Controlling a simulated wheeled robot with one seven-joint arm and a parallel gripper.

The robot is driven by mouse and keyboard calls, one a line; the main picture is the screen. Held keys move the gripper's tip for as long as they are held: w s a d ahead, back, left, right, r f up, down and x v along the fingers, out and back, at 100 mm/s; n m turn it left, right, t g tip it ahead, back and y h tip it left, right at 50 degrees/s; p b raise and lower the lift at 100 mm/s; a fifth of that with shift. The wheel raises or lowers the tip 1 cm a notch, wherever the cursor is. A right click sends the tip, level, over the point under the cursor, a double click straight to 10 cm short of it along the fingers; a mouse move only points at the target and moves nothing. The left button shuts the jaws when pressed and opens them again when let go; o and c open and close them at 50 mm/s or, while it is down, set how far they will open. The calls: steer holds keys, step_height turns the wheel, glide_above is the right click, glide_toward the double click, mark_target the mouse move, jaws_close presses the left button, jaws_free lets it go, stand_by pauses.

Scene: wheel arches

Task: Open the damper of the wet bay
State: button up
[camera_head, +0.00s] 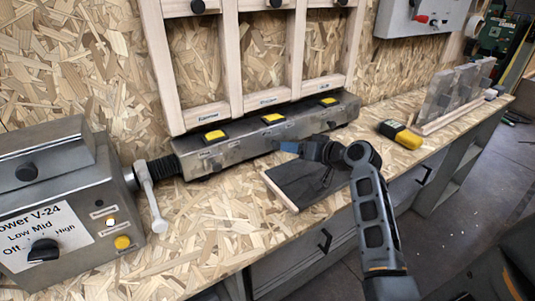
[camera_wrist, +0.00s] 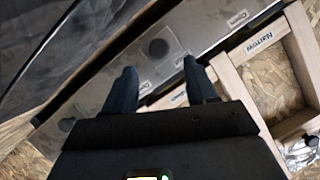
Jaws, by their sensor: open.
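A long grey metal duct box (camera_head: 235,150) lies along the bench at the foot of the wooden frame. Three yellow tabs sit on its top: left (camera_head: 214,135), middle (camera_head: 273,118) and right (camera_head: 328,101). Small labels lie by them, too small to tell which bay is wet. My gripper (camera_head: 290,147) is open and empty, in front of the box between the middle and right tabs. In the wrist view, its two blue fingers (camera_wrist: 158,80) are spread over the metal box (camera_wrist: 205,32), with a dark round spot (camera_wrist: 157,47) beyond them. No yellow tab shows there.
A wooden frame (camera_head: 232,65) with labelled bays stands behind the box. A grey power unit (camera_head: 65,195) with a dial and a hose to the box stands at left. A dark board (camera_head: 305,185) lies below my gripper. A yellow-black tool (camera_head: 400,134) and clear panels (camera_head: 455,95) are at right.

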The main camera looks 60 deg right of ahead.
mark_target(279, 145)
steer(key=x, duration=0.7)
steer(key=shift+p, duration=0.3)
jaws_close()
steer(key=shift+s+d, duration=0.1)
